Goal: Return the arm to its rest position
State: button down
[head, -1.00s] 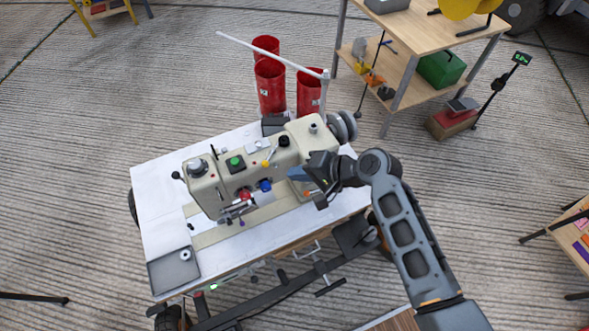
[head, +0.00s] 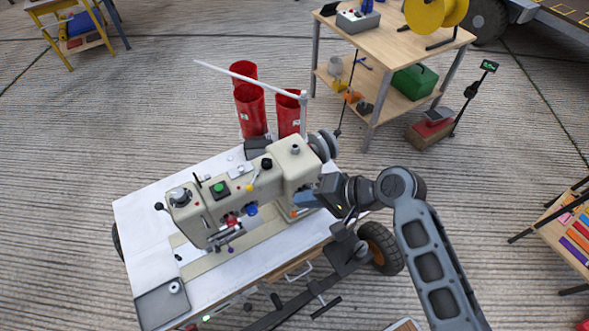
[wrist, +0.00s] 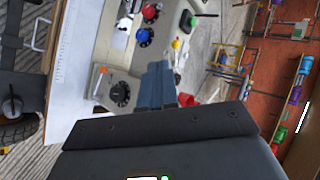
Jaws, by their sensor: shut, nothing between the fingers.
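My gripper (head: 308,200) is at the right end of the cream sewing machine (head: 245,190) in the head view, with my arm reaching in from the lower right. In the wrist view its fingers (wrist: 155,88) are together with nothing between them. The machine's cream body with its black dial (wrist: 121,94) lies behind and left of the fingers there. I cannot tell whether the fingertips touch the machine. The machine stands on a white-topped table (head: 145,220).
Red bins (head: 250,110) stand behind the table. A wooden shelf table (head: 400,40) with a green box (head: 414,82) is at the back right. A wheel (head: 381,248) and dark frame bars are below my gripper. Open floor (head: 480,180) lies to the right.

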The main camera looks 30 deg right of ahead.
jog(key=s+d+n+t+h, duration=0.25)
jog(key=s+h, duration=0.35)
jog(key=s, duration=1.1)
jog(key=s+r+n+t, duration=0.2)
jog(key=s+r, duration=0.4)
jog(key=r, duration=0.3)
jog(key=s+d+r+n+t+h, duration=0.1)
jog(key=s+r+n+t, duration=0.2)
jog(key=s+r, duration=0.4)
notch_tip(320, 180, up, 2)
jog(key=shift+r+n, duration=0.1)
jog(key=shift+n, duration=0.65)
